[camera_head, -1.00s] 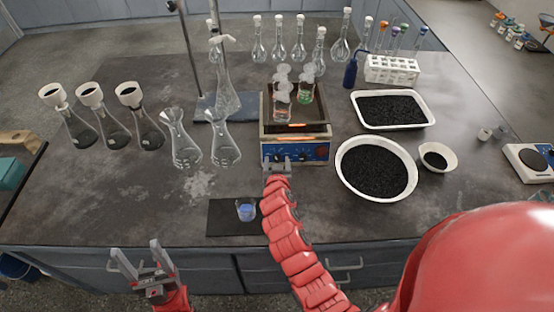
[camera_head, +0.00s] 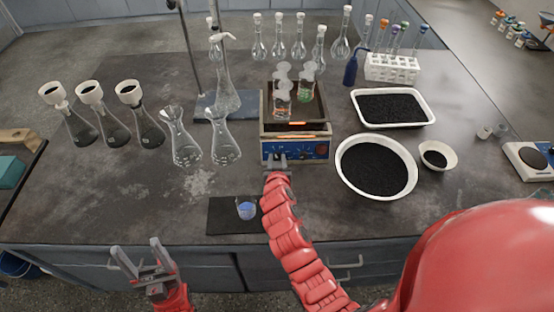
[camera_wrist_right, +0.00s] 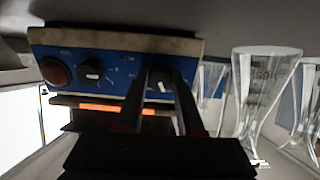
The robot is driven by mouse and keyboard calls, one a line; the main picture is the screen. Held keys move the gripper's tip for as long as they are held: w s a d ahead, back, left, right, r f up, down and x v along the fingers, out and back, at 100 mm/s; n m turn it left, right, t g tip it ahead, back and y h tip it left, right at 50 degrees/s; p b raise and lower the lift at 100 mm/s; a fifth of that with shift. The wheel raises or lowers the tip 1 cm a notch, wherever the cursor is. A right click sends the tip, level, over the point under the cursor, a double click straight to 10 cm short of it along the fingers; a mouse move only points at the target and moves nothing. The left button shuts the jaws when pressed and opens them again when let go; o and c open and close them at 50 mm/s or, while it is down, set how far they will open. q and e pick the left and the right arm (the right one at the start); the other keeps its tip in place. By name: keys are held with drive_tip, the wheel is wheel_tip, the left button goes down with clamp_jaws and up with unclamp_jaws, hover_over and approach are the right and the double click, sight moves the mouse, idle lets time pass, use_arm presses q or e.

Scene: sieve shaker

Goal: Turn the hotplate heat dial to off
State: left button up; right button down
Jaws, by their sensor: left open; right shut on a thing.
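The hotplate (camera_head: 322,154) stands mid-bench with a blue front panel; an orange glow shows above it. In the right wrist view the panel (camera_wrist_right: 120,66) appears upside down, with a dark dial (camera_wrist_right: 160,80), a second dark dial (camera_wrist_right: 92,70) and a red round knob (camera_wrist_right: 55,73). The labels are too small to read. My right gripper (camera_head: 277,158) is at the panel's left part. In the wrist view its fingers (camera_wrist_right: 163,82) are shut around the first dial, which has a white pointer mark. My left gripper (camera_head: 139,254) is open and empty before the bench's front edge.
Beakers (camera_head: 282,98) stand on the hotplate. Two empty flasks (camera_head: 224,146) stand to its left. A round dish of black grains (camera_head: 410,186) is close on its right. A small beaker with blue contents (camera_head: 246,209) sits on a dark mat (camera_head: 222,222) in front.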

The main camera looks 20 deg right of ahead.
drive_tip(key=shift+f+n+b, duration=0.15)
drive_tip(key=shift+n+b, duration=0.3)
drive_tip(key=shift+n, duration=0.35)
drive_tip(key=n+b, duration=0.1)
drive_tip(key=n, duration=0.2)
drive_tip(key=shift+n+b, duration=0.45)
drive_tip(key=shift+n, duration=2.15)
drive_tip(key=c, duration=0.5)
unclamp_jaws()
